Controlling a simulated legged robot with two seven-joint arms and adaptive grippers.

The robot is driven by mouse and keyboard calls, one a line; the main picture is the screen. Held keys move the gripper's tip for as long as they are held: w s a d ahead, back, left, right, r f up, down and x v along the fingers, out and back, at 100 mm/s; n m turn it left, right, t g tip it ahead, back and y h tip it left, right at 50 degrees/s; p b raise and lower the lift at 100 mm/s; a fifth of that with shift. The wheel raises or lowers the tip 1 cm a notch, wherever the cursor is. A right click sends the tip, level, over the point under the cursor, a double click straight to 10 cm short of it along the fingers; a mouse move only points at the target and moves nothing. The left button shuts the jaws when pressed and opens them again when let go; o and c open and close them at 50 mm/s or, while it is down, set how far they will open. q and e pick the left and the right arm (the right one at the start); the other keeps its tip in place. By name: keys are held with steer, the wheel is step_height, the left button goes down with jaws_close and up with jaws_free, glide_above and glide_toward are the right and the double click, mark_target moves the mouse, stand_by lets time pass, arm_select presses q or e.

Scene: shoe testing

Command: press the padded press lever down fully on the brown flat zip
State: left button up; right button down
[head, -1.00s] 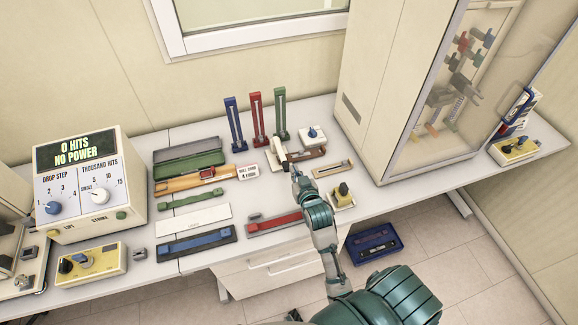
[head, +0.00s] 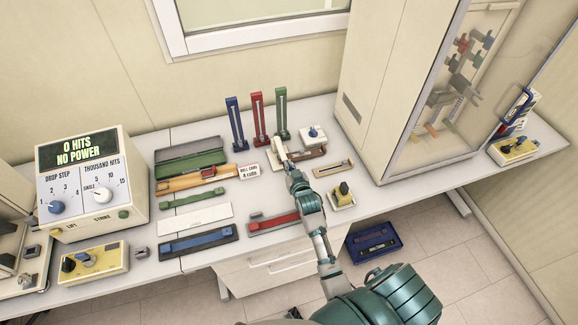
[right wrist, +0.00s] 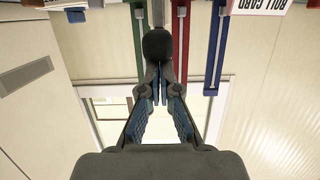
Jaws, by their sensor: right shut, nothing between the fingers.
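The press stands at the back middle of the bench in the head view, with a pale upright lever (head: 280,149) at its left end. A brown strip (head: 313,154), seemingly the brown flat zip, lies to the right of the lever. My right gripper (head: 291,168) is just in front of the lever, close to it; contact cannot be told. In the right wrist view my right gripper (right wrist: 157,92) is shut and empty, its fingers converging. A dark rounded pad (right wrist: 157,44) shows just beyond the fingertips, perhaps the lever's end. My left gripper is out of view.
Blue, red and green upright gauges (head: 256,117) stand behind the press. A white block with a blue knob (head: 313,134) is at its right rear. A small tray (head: 333,168) and a yellow-knobbed block (head: 343,195) lie to the right. The glass cabinet (head: 435,100) bounds the right side.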

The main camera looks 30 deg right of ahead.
steer(key=shift+s+a+f, duration=0.1)
steer(key=shift+a+f, duration=0.1)
steer(key=shift+f, duration=0.75)
steer(key=shift+s+r, duration=0.1)
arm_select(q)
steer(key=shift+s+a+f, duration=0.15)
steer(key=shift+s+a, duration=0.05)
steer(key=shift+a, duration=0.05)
